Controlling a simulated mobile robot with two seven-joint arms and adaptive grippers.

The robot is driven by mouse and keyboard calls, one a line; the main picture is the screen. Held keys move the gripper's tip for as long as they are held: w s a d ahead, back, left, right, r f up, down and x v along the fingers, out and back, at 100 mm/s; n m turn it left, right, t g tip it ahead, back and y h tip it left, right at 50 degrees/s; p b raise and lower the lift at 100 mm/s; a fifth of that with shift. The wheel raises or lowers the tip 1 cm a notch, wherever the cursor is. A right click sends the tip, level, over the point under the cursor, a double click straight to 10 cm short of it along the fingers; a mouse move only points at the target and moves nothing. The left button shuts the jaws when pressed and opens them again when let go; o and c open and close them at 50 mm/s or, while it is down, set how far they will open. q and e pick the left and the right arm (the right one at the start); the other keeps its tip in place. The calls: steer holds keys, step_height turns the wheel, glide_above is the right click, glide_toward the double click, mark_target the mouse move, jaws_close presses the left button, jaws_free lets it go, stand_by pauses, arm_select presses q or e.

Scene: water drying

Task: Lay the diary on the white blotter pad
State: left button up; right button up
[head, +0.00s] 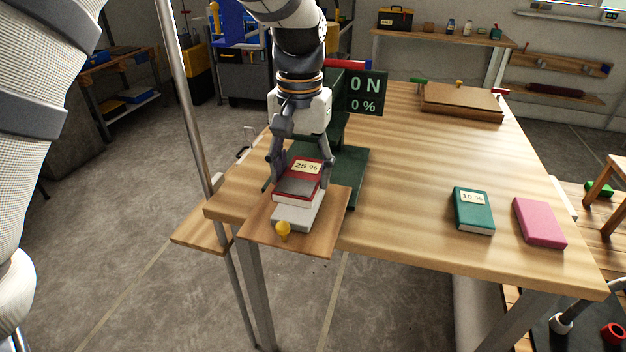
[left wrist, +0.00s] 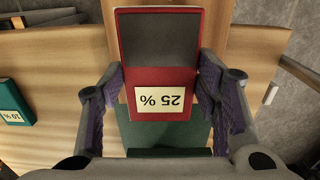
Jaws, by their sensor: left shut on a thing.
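A red book with a dark panel and a "25 %" label (head: 299,185), likely the diary, is between the fingers of my left gripper (head: 301,172), which is shut on its sides. The red book also fills the middle of the left wrist view (left wrist: 160,77), with purple finger pads on both sides. A whitish slab (head: 298,214), likely the blotter pad, lies on a wooden board below the book. Its far part is hidden by the book. I cannot tell whether the book touches it. My right gripper is not in view.
The wooden board (head: 256,230) at the table corner carries a yellow knob (head: 283,231). Behind stands a dark green device with a display reading "0 N, 0 %" (head: 366,94). A teal book (head: 473,209) and a pink book (head: 539,222) lie right. The table middle is clear.

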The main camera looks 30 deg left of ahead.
mark_target(299, 187)
arm_select(q)
steer(key=f, duration=0.1)
steer(key=a+f, duration=0.1)
steer(key=f, duration=0.1)
steer(key=w+f, duration=0.1)
steer(key=shift+a+f, duration=0.2)
steer(key=shift+a, duration=0.05)
steer(key=shift+d+f, duration=0.1)
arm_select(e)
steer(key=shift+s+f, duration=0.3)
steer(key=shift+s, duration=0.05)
arm_select(q)
steer(key=shift+f, duration=0.2)
steer(key=o, duration=1.2)
steer(key=shift+r, duration=0.1)
step_height(299, 187, up, 12)
steer(key=shift+r, duration=0.1)
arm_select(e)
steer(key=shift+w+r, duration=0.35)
